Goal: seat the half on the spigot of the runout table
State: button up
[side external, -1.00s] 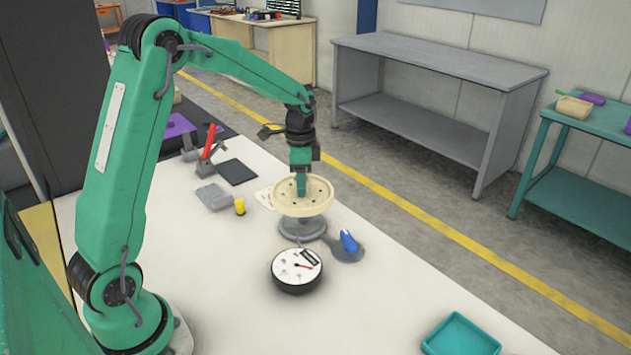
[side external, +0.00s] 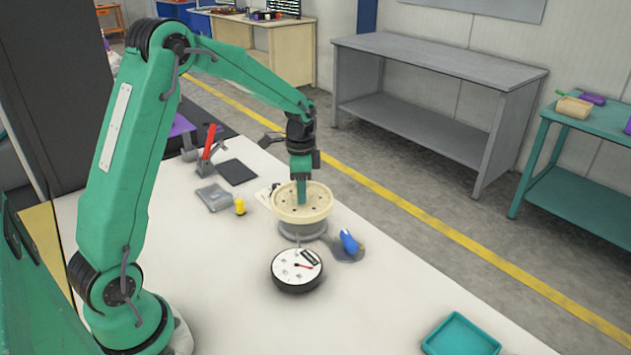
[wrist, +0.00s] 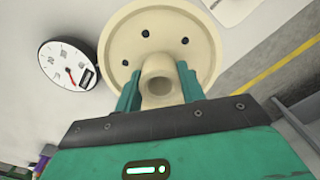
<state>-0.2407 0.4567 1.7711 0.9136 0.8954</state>
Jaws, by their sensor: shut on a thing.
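The half is a cream, round wheel part (side external: 312,206) with a ring of dark holes and a raised hub in its middle. My gripper (side external: 301,193) is above it with its fingers pointing down. In the wrist view the half (wrist: 122,48) fills the upper middle, and my gripper's green fingers (wrist: 159,90) are shut on either side of its hub. The grey runout table (side external: 302,231) is directly under the half, with only its lower part showing. The spigot is hidden beneath the half, so I cannot tell how far down it the half sits.
A round dial gauge (side external: 297,268) stands in front of the runout table. A blue object (side external: 349,241) lies on a grey patch to its right. A yellow piece (side external: 240,206) is to the left. A teal tray (side external: 461,337) is at front right, with bare white bench between.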

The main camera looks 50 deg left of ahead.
aim_at(302, 206)
jog(key=shift+f, duration=2.8)
jog(key=o, duration=1.9)
jog(key=shift+r, duration=0.2)
notch_tip(302, 206, up, 10)
jog(key=shift+f, duration=0.2)
jog(key=shift+r, duration=0.1)
dwell(0.6)
notch_tip(302, 206, up, 10)
dwell(1.1)
